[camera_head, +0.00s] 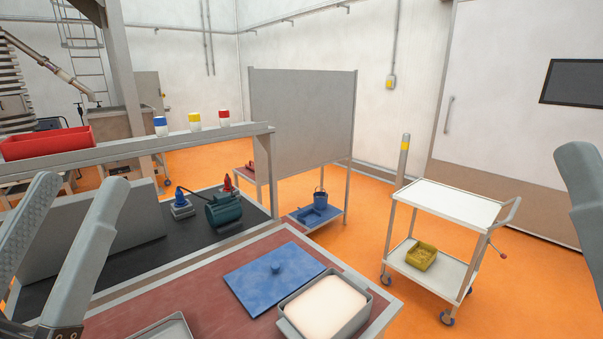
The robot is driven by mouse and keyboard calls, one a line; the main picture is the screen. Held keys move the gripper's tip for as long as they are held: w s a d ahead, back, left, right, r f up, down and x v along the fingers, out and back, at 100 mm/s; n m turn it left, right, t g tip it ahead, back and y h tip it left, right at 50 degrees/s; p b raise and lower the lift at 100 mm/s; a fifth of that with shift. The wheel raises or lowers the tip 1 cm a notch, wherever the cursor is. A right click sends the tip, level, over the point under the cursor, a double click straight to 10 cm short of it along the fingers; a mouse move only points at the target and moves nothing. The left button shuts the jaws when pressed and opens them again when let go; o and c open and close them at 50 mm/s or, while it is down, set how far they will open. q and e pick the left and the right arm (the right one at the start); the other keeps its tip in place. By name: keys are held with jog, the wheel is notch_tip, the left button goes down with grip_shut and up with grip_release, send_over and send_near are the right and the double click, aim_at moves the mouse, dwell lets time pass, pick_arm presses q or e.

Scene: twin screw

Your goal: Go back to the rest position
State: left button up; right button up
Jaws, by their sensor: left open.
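My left gripper (82,184) shows at the lower left, with its two grey fingers spread apart and nothing between them. It is raised in front of the dark bench and a grey panel. A grey part of my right gripper (586,195) stands at the right edge of the view. The rest of it is cut off, so its opening does not show. No object shows in contact with either gripper.
A red-brown table (205,272) in front holds a blue lid (262,290) and a grey container (366,314). A green motor-like machine (226,211) stands on the dark bench behind. A white cart (447,203) stands at right. Orange floor lies open between table and cart.

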pick_arm(q)
notch_tip(320, 180, up, 37)
jog(key=s+t+p, duration=0.1)
jog(key=s+p, duration=0.1)
jog(key=p, duration=3.1)
jog(key=shift+s+d+y, duration=0.25)
jog(key=shift+s+y, duration=0.15)
jog(key=shift+f, duration=0.2)
